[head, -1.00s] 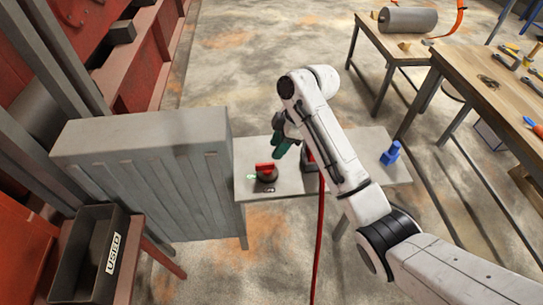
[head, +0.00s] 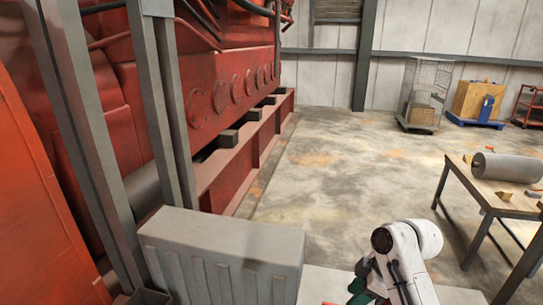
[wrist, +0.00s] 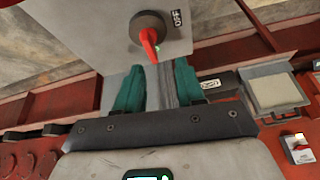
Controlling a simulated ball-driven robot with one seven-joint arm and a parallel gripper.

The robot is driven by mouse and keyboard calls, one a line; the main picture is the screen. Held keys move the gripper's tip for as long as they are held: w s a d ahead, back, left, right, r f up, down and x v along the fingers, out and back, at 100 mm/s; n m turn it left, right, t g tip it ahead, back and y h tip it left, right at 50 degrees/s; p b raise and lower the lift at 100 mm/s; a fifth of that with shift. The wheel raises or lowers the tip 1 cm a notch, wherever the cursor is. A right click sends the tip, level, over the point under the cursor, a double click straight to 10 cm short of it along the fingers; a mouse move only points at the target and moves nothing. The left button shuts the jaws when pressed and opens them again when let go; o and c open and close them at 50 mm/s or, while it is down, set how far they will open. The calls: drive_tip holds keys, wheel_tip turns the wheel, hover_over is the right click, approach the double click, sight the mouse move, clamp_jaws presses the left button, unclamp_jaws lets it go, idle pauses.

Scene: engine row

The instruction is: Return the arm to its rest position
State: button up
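My gripper (wrist: 157,86) has two teal fingers that stand apart in the wrist view, with a gap between them. Grey ribbed surface shows through the gap, and nothing appears to be clamped. In the head view my gripper (head: 358,290) is only partly visible at the bottom edge, beside my white arm. A dark round switch with a red handle (wrist: 149,38) sits on a pale panel (wrist: 108,32) beyond the fingertips, with an OFF label beside it. The fingers look clear of the switch.
A grey ribbed cabinet (head: 225,245) stands left of my arm. The red engine (head: 225,90) runs along the left. A wooden table (head: 475,195) with a grey cylinder (head: 505,167) is at the right. A wire cage (head: 425,95) stands far back; open floor (head: 340,170) lies between.

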drive_tip(key=s+a+f+m, duration=0.3)
drive_tip(key=s+f+m, duration=0.1)
drive_tip(key=s+f, duration=0.45)
drive_tip(key=s+d+f+m+h, duration=0.1)
drive_tip(key=s+d+m, duration=0.1)
drive_tip(key=s, duration=0.7)
drive_tip(key=s+d+f+m+h, duration=0.1)
drive_tip(key=s+m, duration=0.3)
drive_tip(key=s, duration=0.4)
drive_tip(key=s+d+f+m+h, duration=0.1)
drive_tip(key=s+d+m, duration=0.3)
drive_tip(key=s, duration=0.5)
drive_tip(key=shift+s+f+g+h+b, duration=0.35)
drive_tip(key=shift+f+h+b, duration=0.1)
drive_tip(key=shift+h, duration=0.35)
drive_tip(key=shift+d, duration=0.1)
